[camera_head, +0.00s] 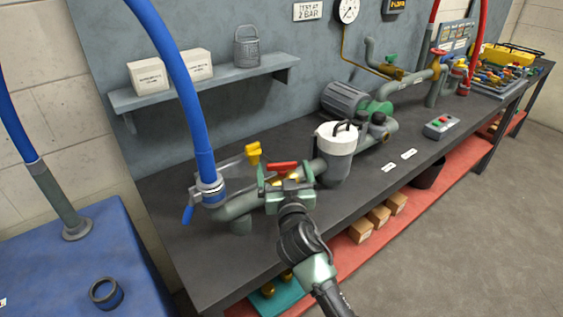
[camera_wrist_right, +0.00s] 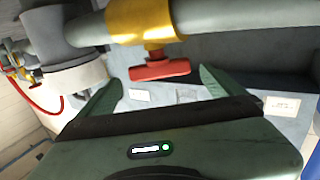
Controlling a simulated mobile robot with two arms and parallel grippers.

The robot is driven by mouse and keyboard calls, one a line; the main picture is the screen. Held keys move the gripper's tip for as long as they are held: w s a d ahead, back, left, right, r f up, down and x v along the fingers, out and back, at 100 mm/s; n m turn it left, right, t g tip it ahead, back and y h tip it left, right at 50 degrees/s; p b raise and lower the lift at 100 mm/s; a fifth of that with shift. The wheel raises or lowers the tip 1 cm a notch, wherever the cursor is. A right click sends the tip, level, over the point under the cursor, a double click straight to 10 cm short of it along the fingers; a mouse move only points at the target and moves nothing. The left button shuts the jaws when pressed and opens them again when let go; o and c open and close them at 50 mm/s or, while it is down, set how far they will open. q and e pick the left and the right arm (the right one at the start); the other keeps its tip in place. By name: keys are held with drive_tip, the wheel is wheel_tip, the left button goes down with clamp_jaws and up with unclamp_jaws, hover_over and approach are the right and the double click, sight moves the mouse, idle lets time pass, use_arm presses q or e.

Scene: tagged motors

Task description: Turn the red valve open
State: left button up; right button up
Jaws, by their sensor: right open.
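The red valve handle (camera_head: 282,167) is on the pipe line at the near left part of the bench. In the right wrist view the red handle (camera_wrist_right: 158,70) is a short bar on a stem below a yellow valve body (camera_wrist_right: 145,20) on a grey-green pipe. My right gripper (camera_head: 286,178) is open at the handle. In the right wrist view the gripper's (camera_wrist_right: 160,82) two fingers stand apart on either side of the handle, with gaps to both. I cannot tell how deep the handle sits between them. My left gripper is not in view.
A yellow handle (camera_head: 253,150) stands just left of the red one. A blue hose (camera_head: 185,85) rises at the left. A white-topped filter housing (camera_head: 336,150) stands close on the right. The dark bench (camera_head: 250,255) is clear in front of the pipe.

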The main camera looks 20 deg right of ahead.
sight(284, 165)
drive_tip(key=shift+w+d, duration=0.15)
drive_tip(key=shift+w, duration=0.6)
drive_tip(key=shift+w+d, duration=0.1)
drive_tip(key=shift+w, duration=0.65)
drive_tip(key=c, duration=1.4)
drive_tip(key=shift+r+n+y+p, duration=0.2)
drive_tip(key=shift+n+y+p, duration=0.3)
drive_tip(key=shift+y+p, duration=0.45)
drive_tip(key=n+y+p, duration=0.2)
drive_tip(key=y+p, duration=0.2)
drive_tip(key=shift+d+n, duration=0.1)
drive_tip(key=shift+n, duration=0.3)
drive_tip(key=shift+f+n+g+y+p, duration=0.15)
drive_tip(key=shift+n+g+y+p, duration=0.25)
drive_tip(key=shift+n+y+p, duration=0.9)
drive_tip(key=shift+y+b, duration=0.3)
drive_tip(key=shift+y, duration=0.25)
drive_tip(key=o, duration=1.4)
